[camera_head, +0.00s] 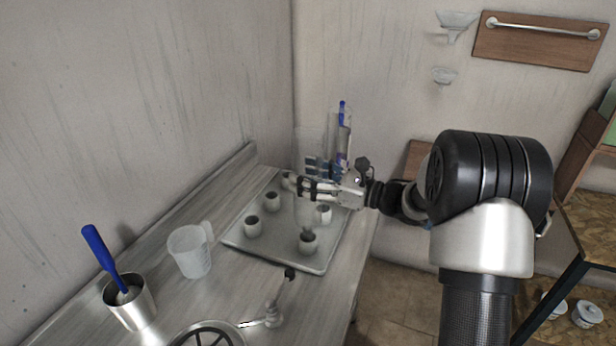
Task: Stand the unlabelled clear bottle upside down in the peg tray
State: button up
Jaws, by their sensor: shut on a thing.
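The clear bottle (306,211) is faint and see-through. It appears to be upside down, with its wide part up and its narrowing end down over the front peg (308,243) of the peg tray (283,258). Whether it touches that peg or hangs just above it, I cannot tell. My gripper (302,187) reaches in from the right and is shut on the bottle's side, over the tray. The tray is pale with several short, light, dark-topped pegs. The gripper hides part of the bottle and the tray's far side.
Behind my gripper stands a clear container with blue items (342,128). A clear measuring jug (190,252) stands left of the tray. A metal cup (130,303) with a blue-handled brush and a tap (272,310) are nearer. A wall meets the worktop's left side.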

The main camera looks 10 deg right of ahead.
jog(key=shift+f, duration=2)
jog(key=o, duration=1.1)
jog(key=shift+o, duration=0.2)
